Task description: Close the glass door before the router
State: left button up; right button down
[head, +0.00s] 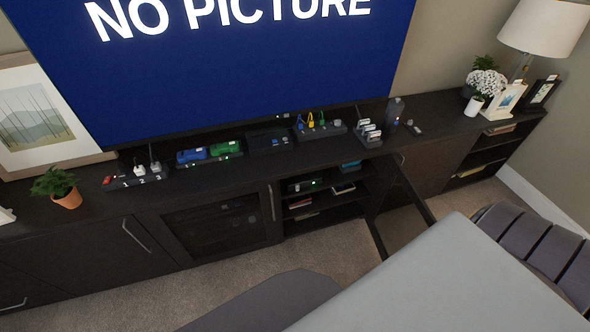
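The glass door (414,190) stands open, swung out from the low dark cabinet toward me. Its dark frame shows, with carpet visible through the pane; its near lower part is hidden behind a large grey shape. The open compartment to its left holds a dark box with a small green light (304,185), which looks like the router. A second glass-fronted door (215,228), further left, is shut. Neither of my grippers is in view.
The cabinet top (345,152) carries power strips, a black box (268,142), a potted plant (58,186) and a lamp (543,28). A big grey surface (450,280) fills the lower right, beside dark ribbed padding (535,245). Carpet (335,249) is clear before the compartment.

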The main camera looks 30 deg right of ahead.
aim_at(393, 167)
jog(key=k+l, duration=0.15)
jog(key=l, duration=0.25)
jog(key=k+l, duration=0.15)
jog(key=l, duration=0.25)
jog(key=k+l, duration=0.2)
jog(key=l, duration=0.2)
jog(key=k+l, duration=0.15)
jog(key=l, duration=0.25)
jog(key=k+l, duration=0.15)
jog(key=l, duration=0.25)
jog(key=k+l, duration=0.15)
jog(key=l, duration=1.05)
jog(key=k+l, duration=0.15)
jog(key=l, duration=0.65)
jog(key=i+u, duration=0.05)
